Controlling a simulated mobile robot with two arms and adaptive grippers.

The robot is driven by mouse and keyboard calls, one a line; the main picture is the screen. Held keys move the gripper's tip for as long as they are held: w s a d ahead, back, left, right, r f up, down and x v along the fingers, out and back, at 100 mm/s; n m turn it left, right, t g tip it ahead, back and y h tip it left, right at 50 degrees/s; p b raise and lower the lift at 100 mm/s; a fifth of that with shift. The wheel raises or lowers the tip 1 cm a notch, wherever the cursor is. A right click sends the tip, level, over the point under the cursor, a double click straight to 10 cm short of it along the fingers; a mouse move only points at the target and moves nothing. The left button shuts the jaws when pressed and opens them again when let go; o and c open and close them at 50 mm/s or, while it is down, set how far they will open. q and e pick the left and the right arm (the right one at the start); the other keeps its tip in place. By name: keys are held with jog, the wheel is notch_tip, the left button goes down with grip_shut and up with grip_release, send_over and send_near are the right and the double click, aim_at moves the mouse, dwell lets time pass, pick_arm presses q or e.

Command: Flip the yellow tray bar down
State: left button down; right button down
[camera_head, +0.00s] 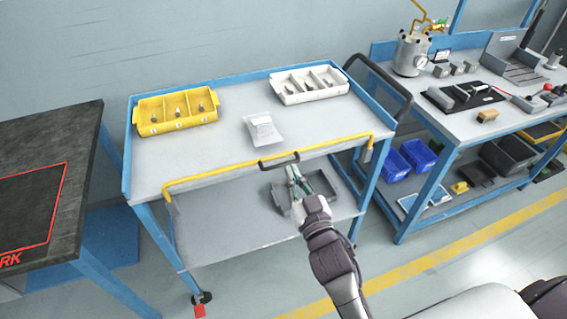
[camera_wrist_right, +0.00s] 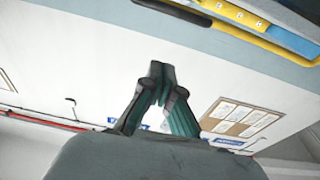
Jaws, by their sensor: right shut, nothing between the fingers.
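The yellow tray bar (camera_head: 215,176) runs along the front edge of the blue-framed cart's top shelf, level with or slightly above it, with a black handle (camera_head: 279,160) at its middle. My right gripper (camera_head: 293,171) is just in front of and below the bar, close to the handle; I cannot tell if it touches. Its fingers are shut and empty. In the right wrist view the gripper (camera_wrist_right: 161,70) shows its fingertips together, with a yellow bar (camera_wrist_right: 270,43) and part of the black handle (camera_wrist_right: 180,9) above them. My left gripper is not in view.
The cart top (camera_head: 200,155) holds a yellow bin (camera_head: 177,128), a white bin (camera_head: 309,98) and a white packet (camera_head: 263,130). A grey tray (camera_head: 325,188) lies on the lower shelf. A dark workbench (camera_head: 50,140) stands left; a blue-framed bench (camera_head: 440,120) stands right.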

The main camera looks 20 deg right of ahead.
jog(key=r+p, duration=0.1)
send_over(284, 165)
jog(key=f, duration=0.1)
jog(key=s+f, duration=0.1)
jog(key=f, duration=0.2)
jog(key=shift+s+a, duration=0.2)
jog(key=shift+a, duration=0.05)
notch_tip(284, 165, down, 6)
jog(key=b, duration=0.4)
jog(key=shift+r, duration=0.2)
